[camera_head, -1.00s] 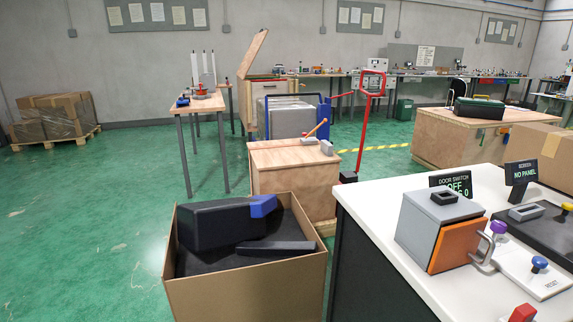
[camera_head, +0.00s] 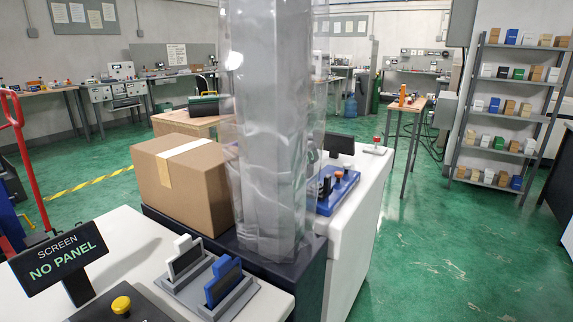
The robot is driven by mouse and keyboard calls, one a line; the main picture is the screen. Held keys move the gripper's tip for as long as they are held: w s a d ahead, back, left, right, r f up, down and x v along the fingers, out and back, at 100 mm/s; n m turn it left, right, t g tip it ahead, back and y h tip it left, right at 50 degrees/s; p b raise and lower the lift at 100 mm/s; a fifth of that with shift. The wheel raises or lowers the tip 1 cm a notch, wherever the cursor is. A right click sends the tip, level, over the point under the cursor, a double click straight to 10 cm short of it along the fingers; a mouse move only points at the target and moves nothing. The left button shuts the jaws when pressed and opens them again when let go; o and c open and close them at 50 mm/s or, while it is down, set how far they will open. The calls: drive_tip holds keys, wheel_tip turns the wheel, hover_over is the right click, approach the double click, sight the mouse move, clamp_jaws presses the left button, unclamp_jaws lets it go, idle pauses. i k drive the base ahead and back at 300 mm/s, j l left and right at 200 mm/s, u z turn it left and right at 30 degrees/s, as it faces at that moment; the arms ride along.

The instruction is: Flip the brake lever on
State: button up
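I cannot pick out a brake lever for certain in this view. A blue device (camera_head: 338,190) with an orange knob and dark parts stands on the white counter behind the clear-wrapped column; it is partly hidden, and I cannot tell whether it has a lever. My gripper is not in view.
A tall grey column in clear plastic (camera_head: 268,150) blocks the middle. A cardboard box (camera_head: 185,182) stands left of it. In front are a "NO PANEL" sign (camera_head: 60,262), a yellow button (camera_head: 121,305) and a grey rack (camera_head: 208,285) with white and blue pieces. Green floor (camera_head: 440,240) is open at right, before shelves (camera_head: 503,120).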

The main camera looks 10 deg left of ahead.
sight(32, 227)
drive_tip(key=i+l+z, duration=0.35)
drive_tip(key=i, duration=0.35)
drive_tip(key=i+z, duration=0.4)
drive_tip(key=i, duration=4)
drive_tip(key=i+u, duration=0.2)
drive_tip(key=i, duration=0.55)
drive_tip(key=i+l+u, duration=0.2)
drive_tip(key=i, duration=0.55)
drive_tip(key=i+j+u, duration=0.1)
drive_tip(key=u, duration=0.3)
drive_tip(key=i+u, duration=0.3)
drive_tip(key=u, duration=0.15)
drive_tip(key=i+u, duration=0.25)
drive_tip(key=u, duration=0.15)
drive_tip(key=i+l+u, duration=0.1)
drive_tip(key=u, duration=0.3)
drive_tip(key=i+j+u, duration=0.15)
drive_tip(key=i+u, duration=0.3)
drive_tip(key=i, duration=0.15)
drive_tip(key=i+u, duration=0.45)
drive_tip(key=i, duration=1)
drive_tip(key=i+u, duration=0.15)
drive_tip(key=i, duration=0.8)
drive_tip(key=i+u, duration=0.3)
drive_tip(key=i, duration=0.2)
drive_tip(key=i+l+u, duration=0.1)
drive_tip(key=i+u, duration=0.2)
drive_tip(key=i, duration=0.15)
drive_tip(key=i+l+u, duration=0.25)
drive_tip(key=i, duration=0.2)
